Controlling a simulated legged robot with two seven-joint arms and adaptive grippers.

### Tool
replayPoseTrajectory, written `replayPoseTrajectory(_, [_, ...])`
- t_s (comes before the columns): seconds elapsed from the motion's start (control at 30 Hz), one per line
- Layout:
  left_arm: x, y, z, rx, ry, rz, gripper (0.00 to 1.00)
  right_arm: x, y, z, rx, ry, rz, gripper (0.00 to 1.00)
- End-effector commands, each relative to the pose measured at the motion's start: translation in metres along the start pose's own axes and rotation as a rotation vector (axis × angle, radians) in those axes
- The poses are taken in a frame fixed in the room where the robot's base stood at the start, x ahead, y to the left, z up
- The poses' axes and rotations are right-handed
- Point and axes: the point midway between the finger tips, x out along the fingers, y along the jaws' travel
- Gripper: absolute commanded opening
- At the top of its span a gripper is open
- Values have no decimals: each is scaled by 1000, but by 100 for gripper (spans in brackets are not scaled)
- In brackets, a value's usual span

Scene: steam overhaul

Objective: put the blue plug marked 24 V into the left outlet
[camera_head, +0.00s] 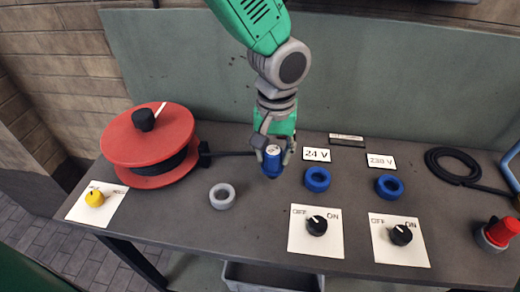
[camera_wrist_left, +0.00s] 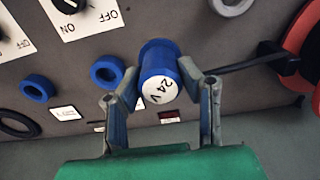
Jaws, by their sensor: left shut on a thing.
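My left gripper (camera_head: 273,150) comes down from the top and is shut on the blue plug (camera_head: 272,161). In the left wrist view the plug (camera_wrist_left: 158,68) sits between both fingers, and its white end reads 24 V. A black cable runs from the plug's area to the red reel. The left outlet, a blue ring (camera_head: 318,179), lies just right of the plug by the 24 V sign (camera_head: 316,155). It also shows in the left wrist view (camera_wrist_left: 107,72). The plug is apart from this ring. Whether the plug touches the bench cannot be told. My right gripper is out of view.
A second blue ring (camera_head: 389,187) lies by the 230 V sign (camera_head: 381,161). Two OFF/ON switch panels (camera_head: 302,241) (camera_head: 412,252) are in front. A grey ring (camera_head: 222,196), a red cable reel (camera_head: 120,142), a coiled black cable (camera_head: 436,167) and a red plug (camera_head: 503,230) stand around.

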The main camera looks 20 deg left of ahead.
Motion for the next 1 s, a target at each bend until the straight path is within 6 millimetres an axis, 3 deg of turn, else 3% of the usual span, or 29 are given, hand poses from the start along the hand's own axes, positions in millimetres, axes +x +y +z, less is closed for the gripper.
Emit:
replayPoseTrajectory(0.43, [-1, 9, -4, 1, 1, 1, 0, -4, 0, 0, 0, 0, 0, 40])
replayPoseTrajectory(1.0, [-1, 73, -28, 1, 2, 1, 0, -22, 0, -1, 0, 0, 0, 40])
